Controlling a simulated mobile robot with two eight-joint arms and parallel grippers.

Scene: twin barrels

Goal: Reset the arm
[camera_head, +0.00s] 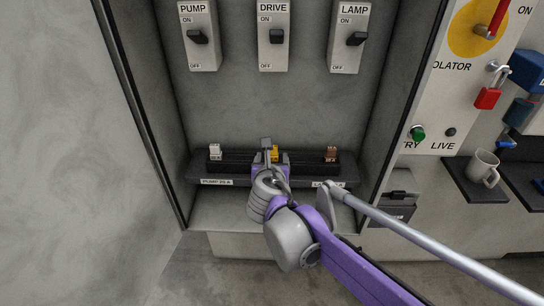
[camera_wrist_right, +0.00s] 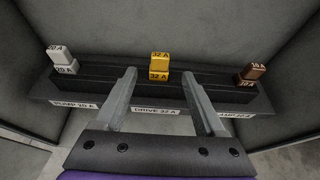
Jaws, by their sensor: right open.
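My right arm reaches in from the lower right to a dark fuse rack in the cabinet. Its gripper (camera_head: 268,152) is open in front of the middle of the rack. In the right wrist view the two fingers (camera_wrist_right: 158,88) are spread with nothing between them. The yellow 32 A fuse (camera_wrist_right: 160,58) stands in the rack beyond the fingertips, and it shows partly behind the gripper in the head view (camera_head: 275,153). My left gripper is not in view.
A white fuse (camera_head: 215,152) stands at the rack's left, a brown one (camera_head: 331,154) at its right. Pump (camera_head: 197,37), drive (camera_head: 276,37) and lamp (camera_head: 356,39) switches are above. Cabinet walls flank the arm. A red padlock (camera_head: 488,97) and mug (camera_head: 483,166) are right.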

